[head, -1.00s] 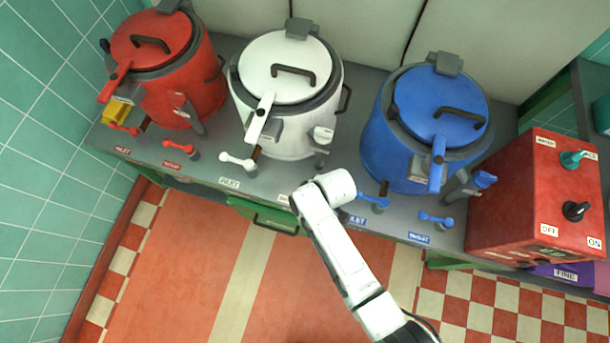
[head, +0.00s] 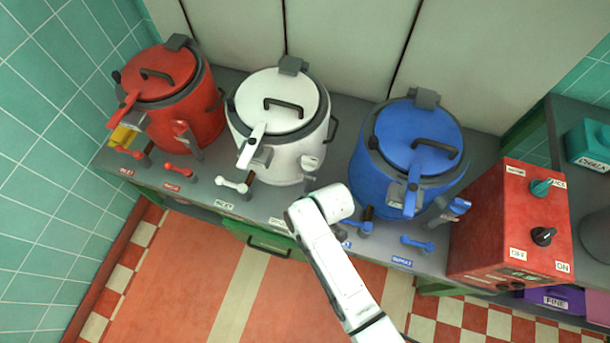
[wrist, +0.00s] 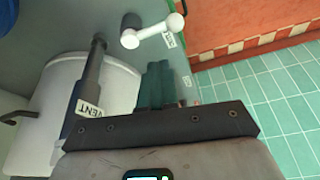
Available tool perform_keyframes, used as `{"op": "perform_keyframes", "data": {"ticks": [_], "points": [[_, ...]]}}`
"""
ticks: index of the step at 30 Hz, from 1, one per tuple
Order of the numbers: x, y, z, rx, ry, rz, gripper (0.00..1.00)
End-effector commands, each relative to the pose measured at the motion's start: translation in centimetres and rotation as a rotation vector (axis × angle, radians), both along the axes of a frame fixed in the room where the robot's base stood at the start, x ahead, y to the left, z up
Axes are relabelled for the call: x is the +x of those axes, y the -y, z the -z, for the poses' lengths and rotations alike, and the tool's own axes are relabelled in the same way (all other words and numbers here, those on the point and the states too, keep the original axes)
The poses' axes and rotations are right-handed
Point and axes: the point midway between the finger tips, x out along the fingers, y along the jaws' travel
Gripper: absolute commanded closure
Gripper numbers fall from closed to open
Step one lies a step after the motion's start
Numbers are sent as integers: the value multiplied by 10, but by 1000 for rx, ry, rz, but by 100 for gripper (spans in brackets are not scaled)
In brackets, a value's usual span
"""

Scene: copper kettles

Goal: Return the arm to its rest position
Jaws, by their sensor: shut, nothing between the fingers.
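My white arm (head: 335,265) reaches up from the bottom in the head view, its bent end in front of the counter between the white and blue kettles. My gripper (wrist: 158,80) shows in the wrist view as dark teal fingers, shut together with nothing held. It is beside the white kettle (wrist: 35,115), over the grey counter. A white valve handle (wrist: 153,31) is just beyond the fingers, apart from them in the picture. In the head view the gripper is hidden behind the arm's end.
The red kettle (head: 170,100), white kettle (head: 278,115) and blue kettle (head: 410,155) stand on the counter (head: 130,165), with small valve handles along its front edge. A red control box (head: 510,225) stands at the right. The floor (head: 180,270) in front is clear.

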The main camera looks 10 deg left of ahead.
Motion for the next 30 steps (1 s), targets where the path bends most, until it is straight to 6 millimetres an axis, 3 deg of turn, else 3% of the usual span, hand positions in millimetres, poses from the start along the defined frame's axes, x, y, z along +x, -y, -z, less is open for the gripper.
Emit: {"op": "perform_keyframes", "data": {"ticks": [8,11,14,19,24,27,30], "points": [[0,2,0,0,-1,6,100],[-4,15,1,1,-15,53,100],[-15,49,0,-2,-47,169,100],[-52,139,-14,-29,-120,481,100],[-110,231,-41,-78,-183,822,100],[-147,273,-60,-110,-208,996,100],[-176,301,-77,-136,-223,1125,100]]}}
